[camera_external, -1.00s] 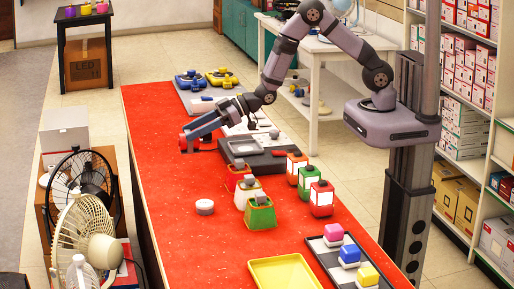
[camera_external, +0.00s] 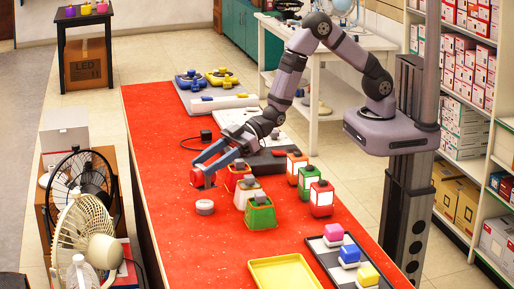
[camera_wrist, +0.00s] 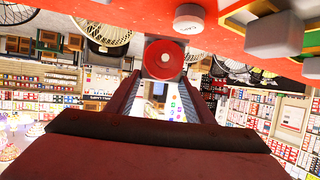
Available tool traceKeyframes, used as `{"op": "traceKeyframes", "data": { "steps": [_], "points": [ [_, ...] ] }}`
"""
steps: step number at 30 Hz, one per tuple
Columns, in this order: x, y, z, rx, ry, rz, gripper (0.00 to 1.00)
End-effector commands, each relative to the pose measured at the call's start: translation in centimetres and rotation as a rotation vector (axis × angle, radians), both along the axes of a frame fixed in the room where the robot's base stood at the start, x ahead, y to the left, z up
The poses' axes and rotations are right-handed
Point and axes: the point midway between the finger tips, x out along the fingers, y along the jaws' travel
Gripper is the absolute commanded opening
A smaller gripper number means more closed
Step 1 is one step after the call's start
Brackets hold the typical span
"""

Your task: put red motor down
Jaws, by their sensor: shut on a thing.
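The red motor (camera_external: 197,178) is in my gripper (camera_external: 203,168), held a little above or at the red tabletop; the external view does not settle which. The motor is just behind the small white round piece (camera_external: 205,207) and left of the red housing (camera_external: 238,178). The white piece also shows in the wrist view (camera_wrist: 188,20).
A white housing (camera_external: 247,193) and a green housing (camera_external: 260,215) stand right of the motor. Several lanterns (camera_external: 321,199) stand farther right. A yellow tray (camera_external: 285,272) and a dark tray with coloured blocks are at the front. The red table (camera_external: 190,250) is clear at front left.

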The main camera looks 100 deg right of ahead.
Motion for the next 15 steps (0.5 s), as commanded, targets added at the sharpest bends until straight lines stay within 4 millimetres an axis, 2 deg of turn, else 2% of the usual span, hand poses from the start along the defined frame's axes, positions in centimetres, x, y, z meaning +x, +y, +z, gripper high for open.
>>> {"op": "traceKeyframes", "data": {
  "steps": [1,7,15],
  "points": [
    [-0.4,2.8,-0.5,0.001,-0.006,0.048,0.08],
    [-2.0,11.9,-1.1,0.004,-0.008,0.200,0.08],
    [-3.9,23.9,0.1,0.007,-0.012,0.285,0.08]
  ]
}}
